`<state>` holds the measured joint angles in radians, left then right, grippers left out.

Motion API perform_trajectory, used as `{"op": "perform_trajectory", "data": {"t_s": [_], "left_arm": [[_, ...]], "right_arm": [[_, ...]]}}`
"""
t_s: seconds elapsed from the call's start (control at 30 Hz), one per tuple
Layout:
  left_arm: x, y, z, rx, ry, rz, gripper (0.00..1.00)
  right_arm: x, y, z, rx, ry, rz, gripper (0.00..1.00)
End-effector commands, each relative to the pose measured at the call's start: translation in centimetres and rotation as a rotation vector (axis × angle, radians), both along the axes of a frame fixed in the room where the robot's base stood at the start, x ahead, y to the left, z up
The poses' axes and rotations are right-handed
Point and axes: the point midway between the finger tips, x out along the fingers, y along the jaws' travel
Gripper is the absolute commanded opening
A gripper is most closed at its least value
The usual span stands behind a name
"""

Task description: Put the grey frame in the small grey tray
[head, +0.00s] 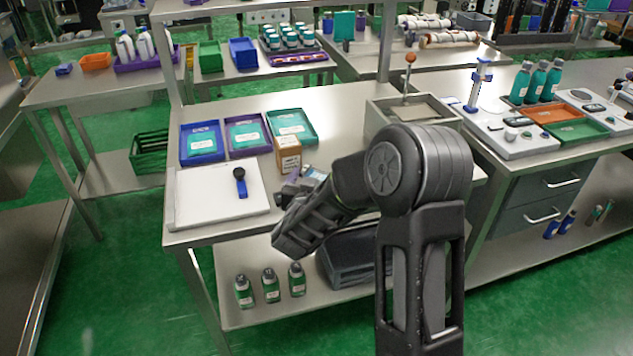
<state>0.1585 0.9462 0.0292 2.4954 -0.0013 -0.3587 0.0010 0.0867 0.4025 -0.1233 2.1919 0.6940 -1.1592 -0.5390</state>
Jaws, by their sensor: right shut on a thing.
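My right arm comes in from the lower right and covers the middle of the steel table. My right gripper (289,190) is low over the table's front part, just right of the white board, and mostly hidden behind my own wrist. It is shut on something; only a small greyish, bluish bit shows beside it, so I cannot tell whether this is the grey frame. A grey walled tray (376,113) stands at the table's back right, partly behind my arm; I cannot tell if it is the small grey tray. My left gripper is not in view.
A white board (212,205) with a dark-headed blue tool (241,184) lies at the table's front left. Blue (200,157), purple (262,147) and green (306,128) trays line up behind. A brown carton (288,155) stands close behind my gripper. A ball-topped rod (408,75) rises at the grey tray.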

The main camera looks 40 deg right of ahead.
Motion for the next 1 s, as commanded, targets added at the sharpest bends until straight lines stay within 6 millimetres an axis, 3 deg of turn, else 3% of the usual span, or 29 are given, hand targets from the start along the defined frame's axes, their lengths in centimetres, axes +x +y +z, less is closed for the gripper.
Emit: {"op": "perform_trajectory", "data": {"t_s": [0.1,0.47,0.5,0.63,1.0], "left_arm": [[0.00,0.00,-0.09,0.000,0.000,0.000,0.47],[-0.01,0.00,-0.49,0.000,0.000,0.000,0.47],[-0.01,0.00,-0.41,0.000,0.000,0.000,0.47],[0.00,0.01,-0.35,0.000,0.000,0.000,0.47],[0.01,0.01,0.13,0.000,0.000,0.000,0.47]], "right_arm": [[-0.02,-0.05,-1.05,-0.001,-0.001,-0.001,0.49],[0.00,-0.01,-1.46,0.001,-0.002,0.000,0.49],[0.01,-0.02,-1.38,0.001,-0.002,0.000,0.89],[0.00,-0.01,-1.32,0.001,-0.002,0.000,1.00],[-0.04,0.02,-0.79,0.001,-0.002,0.000,1.00]]}}
